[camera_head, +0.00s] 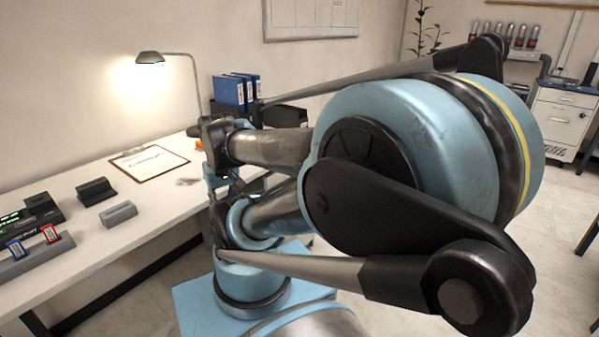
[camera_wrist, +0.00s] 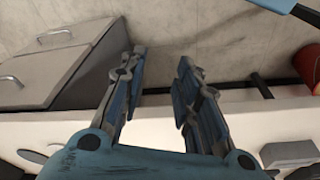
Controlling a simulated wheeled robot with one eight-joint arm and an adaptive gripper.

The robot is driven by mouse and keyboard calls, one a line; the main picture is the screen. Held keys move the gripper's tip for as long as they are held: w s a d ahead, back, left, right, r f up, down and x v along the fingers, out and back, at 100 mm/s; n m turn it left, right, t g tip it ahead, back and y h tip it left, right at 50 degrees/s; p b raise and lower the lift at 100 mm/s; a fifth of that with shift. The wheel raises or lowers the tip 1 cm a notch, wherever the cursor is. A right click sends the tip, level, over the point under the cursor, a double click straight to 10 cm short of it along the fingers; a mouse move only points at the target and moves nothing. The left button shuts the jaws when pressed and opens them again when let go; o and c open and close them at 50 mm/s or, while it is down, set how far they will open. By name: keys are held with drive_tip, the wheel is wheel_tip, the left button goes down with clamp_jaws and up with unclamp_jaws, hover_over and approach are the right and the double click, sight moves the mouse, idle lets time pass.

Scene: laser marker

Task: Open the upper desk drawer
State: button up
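In the wrist view, a pale drawer cabinet at the upper left has two drawer fronts with metal bar handles. The front nearer the tabletop, which looks like the upper drawer (camera_wrist: 22,92), has its handle at the left edge. The other front, the lower drawer (camera_wrist: 75,53), has its handle higher in the picture. Both look shut. My gripper (camera_wrist: 158,58) is open and empty, its two fingers apart, to the right of the cabinet and touching neither handle. In the head view my arm hides the desk drawers.
The white desk (camera_head: 150,222) runs along the wall. It holds a lamp (camera_head: 151,58), a clipboard (camera_head: 150,162), blue binders (camera_head: 230,92) and small devices (camera_head: 118,213). A separate cabinet (camera_head: 562,120) stands far right. The wrist view shows bare floor beyond the fingers.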

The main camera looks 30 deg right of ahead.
drive_tip(key=w+d+r+m, duration=0.4)
drive_tip(key=w+d+r, duration=0.2)
drive_tip(key=w+r, duration=0.1)
drive_tip(key=w+d+r+m, duration=0.1)
drive_tip(key=w+d+m, duration=0.2)
drive_tip(key=w+d, duration=0.55)
drive_tip(key=w+d+r+m, duration=0.1)
drive_tip(key=w+d+m, duration=0.25)
drive_tip(key=d, duration=0.95)
drive_tip(key=d+f+m, duration=0.3)
drive_tip(key=d, duration=1.1)
drive_tip(key=shift+y, duration=0.4)
drive_tip(key=x, duration=1.6)
drive_tip(key=shift+s+a+f, duration=0.3)
drive_tip(key=shift+f, duration=0.15)
